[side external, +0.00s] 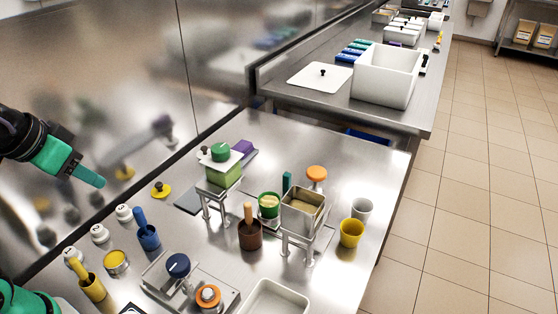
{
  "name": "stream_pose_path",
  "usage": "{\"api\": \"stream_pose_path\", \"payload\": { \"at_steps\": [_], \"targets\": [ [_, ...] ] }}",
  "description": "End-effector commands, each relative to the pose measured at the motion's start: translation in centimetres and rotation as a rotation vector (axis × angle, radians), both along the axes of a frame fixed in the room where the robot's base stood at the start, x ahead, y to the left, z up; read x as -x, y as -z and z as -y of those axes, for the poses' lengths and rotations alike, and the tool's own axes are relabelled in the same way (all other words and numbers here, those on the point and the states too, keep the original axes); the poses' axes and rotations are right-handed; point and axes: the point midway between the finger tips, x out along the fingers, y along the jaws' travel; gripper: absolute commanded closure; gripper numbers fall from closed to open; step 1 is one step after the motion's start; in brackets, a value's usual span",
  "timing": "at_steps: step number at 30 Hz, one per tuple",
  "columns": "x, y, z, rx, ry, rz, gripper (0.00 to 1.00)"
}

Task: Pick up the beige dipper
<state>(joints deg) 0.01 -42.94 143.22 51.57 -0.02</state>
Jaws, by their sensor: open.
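The beige dipper (248,212) stands upright in a dark brown cup (250,238) near the middle of the steel counter. Only its handle shows above the rim; its lower part is hidden in the cup. My gripper (93,178) is open and empty at the upper left, raised above the counter. It is well to the left of the dipper, with its teal finger pointing right and slightly down. The two jaws overlap in this view.
A steel stand with a square tub (302,203) is close right of the brown cup. A green block on a stand (222,172) is behind it. A blue cup (149,238), a yellow cup (92,288) and a dial unit (178,268) are left and in front.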

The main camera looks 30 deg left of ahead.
Motion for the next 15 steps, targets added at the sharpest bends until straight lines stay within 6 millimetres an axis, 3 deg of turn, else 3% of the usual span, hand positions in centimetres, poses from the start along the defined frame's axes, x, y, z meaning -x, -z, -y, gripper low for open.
{"api": "stream_pose_path", "payload": {
  "at_steps": [8,15],
  "targets": [
    [-1.2,-0.3,0.6,0.014,-0.003,-0.029,0.58],
    [-4.3,-0.6,2.3,0.043,-0.015,-0.098,0.58]
  ]
}}
